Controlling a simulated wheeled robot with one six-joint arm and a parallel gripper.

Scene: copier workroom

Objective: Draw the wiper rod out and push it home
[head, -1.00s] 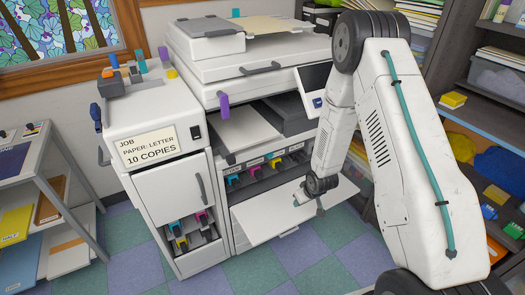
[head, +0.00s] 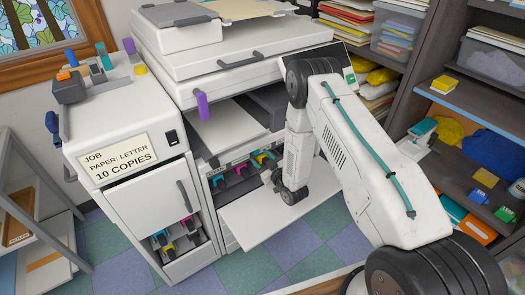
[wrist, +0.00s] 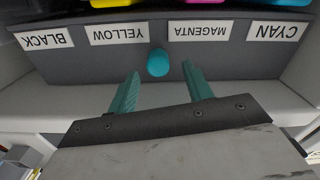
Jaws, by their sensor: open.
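The wiper rod's round teal end (wrist: 157,62) shows in the wrist view, on the dark panel below the colour labels. My gripper (wrist: 161,69) is open, with its two teal fingers to either side of the rod end in the picture. A gap shows on both sides, and neither finger touches it. I cannot tell how far the fingertips are from the panel. The rest of the rod is hidden. In the head view my wrist is over the copier's lowered white front door (head: 245,217); the rod is not discernible there.
Labels for black (wrist: 45,40), yellow (wrist: 118,33), magenta (wrist: 199,30) and cyan (wrist: 274,31) appear upside down. Coloured toner cartridges (head: 219,182) sit in the bay. A cabinet (head: 148,193) stands left of the copier, and shelves (head: 450,100) stand right.

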